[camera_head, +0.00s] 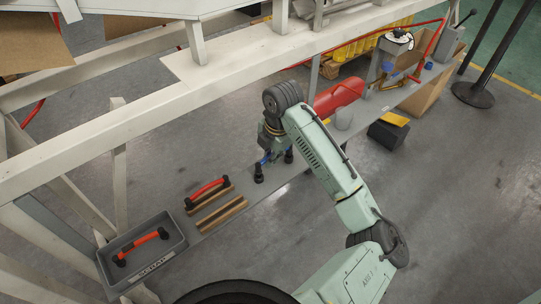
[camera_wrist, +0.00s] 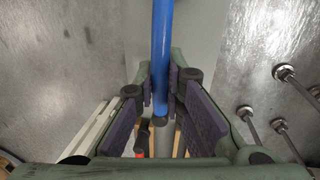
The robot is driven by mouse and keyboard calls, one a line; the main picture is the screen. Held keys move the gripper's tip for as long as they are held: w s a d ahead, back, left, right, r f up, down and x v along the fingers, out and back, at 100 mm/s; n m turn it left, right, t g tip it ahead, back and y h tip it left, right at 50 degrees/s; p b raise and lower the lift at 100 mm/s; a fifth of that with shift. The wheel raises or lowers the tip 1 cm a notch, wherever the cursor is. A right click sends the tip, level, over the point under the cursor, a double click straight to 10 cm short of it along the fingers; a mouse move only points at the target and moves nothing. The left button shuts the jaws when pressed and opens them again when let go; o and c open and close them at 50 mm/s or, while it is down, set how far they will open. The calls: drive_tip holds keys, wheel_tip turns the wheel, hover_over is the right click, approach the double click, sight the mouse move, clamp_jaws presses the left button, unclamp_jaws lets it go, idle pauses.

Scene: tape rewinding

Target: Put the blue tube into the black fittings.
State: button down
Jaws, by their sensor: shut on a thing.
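The blue tube (camera_wrist: 161,45) runs down between the finger pads of my gripper (camera_wrist: 161,90) in the wrist view. The gripper is shut on it. In the head view my gripper (camera_head: 271,142) is low over the grey bench, and only a short blue piece of the tube (camera_head: 264,159) shows. One black fitting (camera_head: 258,174) stands on the bench just below that piece, and another black fitting (camera_head: 289,156) stands to its right. A dark round piece (camera_wrist: 159,121) is at the tube's near end in the wrist view. Whether the tube sits in the fittings cannot be told.
A red tube with black ends (camera_head: 207,188) lies on a wooden holder, beside an empty wooden holder (camera_head: 222,214). A grey scrap tray (camera_head: 174,253) holds another red tube (camera_head: 145,244). A red cylinder (camera_head: 338,97) is right of my gripper.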

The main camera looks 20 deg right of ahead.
drive_tip(key=shift+f+b, duration=0.55)
drive_tip(key=shift+f, duration=0.25)
drive_tip(key=c, duration=1.6)
unclamp_jaws()
drive_tip(key=shift+r, duration=0.1)
drive_tip(key=shift+s+d+r, duration=0.15)
drive_tip(key=shift+s+r, duration=0.15)
drive_tip(key=shift+r, duration=1.65)
drive_tip(key=shift+s+d+r, duration=0.1)
drive_tip(key=shift+s+r, duration=0.25)
drive_tip(key=shift+r, duration=1.65)
drive_tip(key=shift+s+d+r, duration=0.15)
drive_tip(key=shift+s+r, duration=0.15)
drive_tip(key=shift+r, duration=1.65)
